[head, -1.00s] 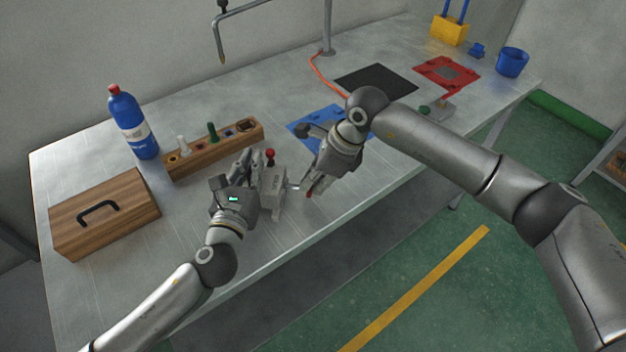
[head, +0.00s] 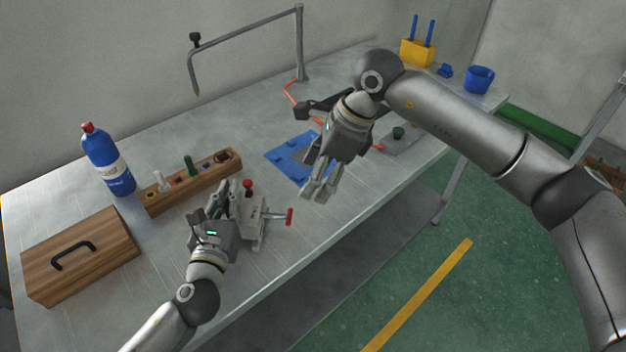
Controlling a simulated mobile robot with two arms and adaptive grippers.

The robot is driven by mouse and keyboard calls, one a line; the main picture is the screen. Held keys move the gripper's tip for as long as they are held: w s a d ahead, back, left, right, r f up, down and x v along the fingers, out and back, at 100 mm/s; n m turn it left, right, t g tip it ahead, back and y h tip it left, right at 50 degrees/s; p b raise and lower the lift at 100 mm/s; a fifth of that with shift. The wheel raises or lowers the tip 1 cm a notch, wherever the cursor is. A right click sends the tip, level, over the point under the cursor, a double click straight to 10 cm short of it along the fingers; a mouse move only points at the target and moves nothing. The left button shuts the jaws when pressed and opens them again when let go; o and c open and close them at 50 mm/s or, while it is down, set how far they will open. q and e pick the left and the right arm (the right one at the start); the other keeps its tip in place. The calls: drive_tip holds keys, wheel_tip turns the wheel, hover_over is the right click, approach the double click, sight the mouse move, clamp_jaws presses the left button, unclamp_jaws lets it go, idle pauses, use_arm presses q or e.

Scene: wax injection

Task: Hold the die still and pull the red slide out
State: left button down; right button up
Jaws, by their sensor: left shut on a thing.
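The die (head: 252,228) is a light grey block on the table near its front edge, with a red ball knob (head: 248,184) on top. My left gripper (head: 233,207) is shut on its left side. The red slide (head: 290,216) shows as a red crossbar on a thin metal rod that sticks out of the die's right side. My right gripper (head: 318,192) hangs above and right of the red crossbar, apart from it and holding nothing visible. Its fingers are close together, and their gap is unclear. The die's left face is hidden behind my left gripper.
A wooden rack (head: 192,184) with small pegs, a blue bottle (head: 109,162) and a wooden box (head: 80,252) stand left. A blue mat (head: 284,160) lies behind my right gripper. A yellow holder (head: 418,53) and blue cup (head: 480,79) stand at the far right.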

use_arm(q)
drive_tip(key=shift+d, duration=0.1)
drive_tip(key=c, duration=1.5)
unclamp_jaws()
drive_tip(key=shift+s, duration=0.1)
